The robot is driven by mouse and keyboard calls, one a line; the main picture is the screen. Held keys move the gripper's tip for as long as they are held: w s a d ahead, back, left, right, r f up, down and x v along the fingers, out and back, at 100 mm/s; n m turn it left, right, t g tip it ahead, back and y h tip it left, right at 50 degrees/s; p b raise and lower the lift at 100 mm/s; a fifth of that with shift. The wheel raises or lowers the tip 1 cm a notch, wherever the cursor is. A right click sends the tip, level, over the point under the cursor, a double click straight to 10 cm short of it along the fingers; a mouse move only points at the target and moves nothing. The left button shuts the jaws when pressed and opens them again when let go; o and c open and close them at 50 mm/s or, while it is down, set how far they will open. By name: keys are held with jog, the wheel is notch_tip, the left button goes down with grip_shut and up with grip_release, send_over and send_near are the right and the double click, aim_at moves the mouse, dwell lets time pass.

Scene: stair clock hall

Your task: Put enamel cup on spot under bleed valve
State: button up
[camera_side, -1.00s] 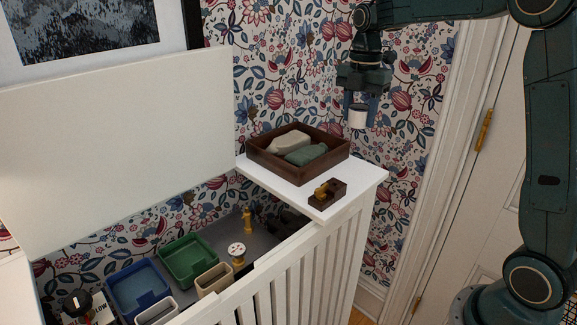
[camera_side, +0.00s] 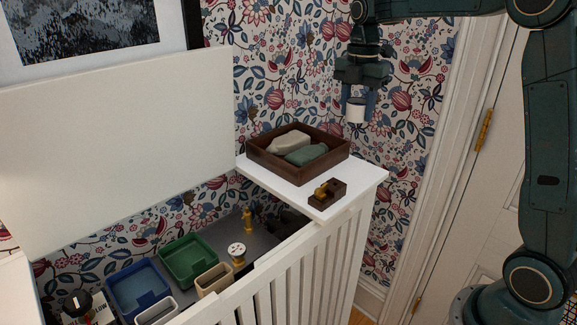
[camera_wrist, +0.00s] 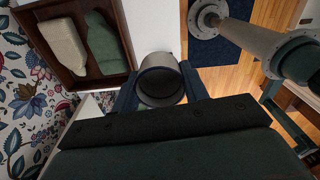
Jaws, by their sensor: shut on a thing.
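My gripper (camera_side: 357,106) is shut on the white enamel cup (camera_side: 356,112), in the air above the right end of the white cover. In the wrist view the cup (camera_wrist: 160,82) sits between the fingers (camera_wrist: 161,96), its round dark opening facing the camera. Inside the opened cover, at lower left, a small brass fitting (camera_side: 247,221) stands on a grey surface (camera_side: 220,234). A white-topped brass knob (camera_side: 237,252) is nearer the front. I cannot tell which is the bleed valve, and no marked spot is clear.
A dark wooden tray (camera_side: 270,168) with two cloth-like bundles stands on the white ledge (camera_side: 365,176). A small wooden block with a brass piece (camera_side: 327,193) is near its front. Green (camera_side: 188,260), blue (camera_side: 138,289) and beige (camera_side: 214,280) bins sit inside, behind the slatted front (camera_side: 300,275).

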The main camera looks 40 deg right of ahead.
jog(key=w+a+f+n, duration=0.2)
jog(key=w+a+f, duration=0.3)
jog(key=w, duration=0.2)
jog(key=n, duration=0.6)
send_over(234, 240)
notch_tip(234, 240, down, 17)
jog(key=shift+w+f, duration=0.1)
jog(key=shift+f, duration=0.15)
jog(key=shift+f, duration=0.1)
jog(key=shift+f, duration=4.85)
jog(key=shift+f, duration=0.1)
jog(key=o, duration=1)
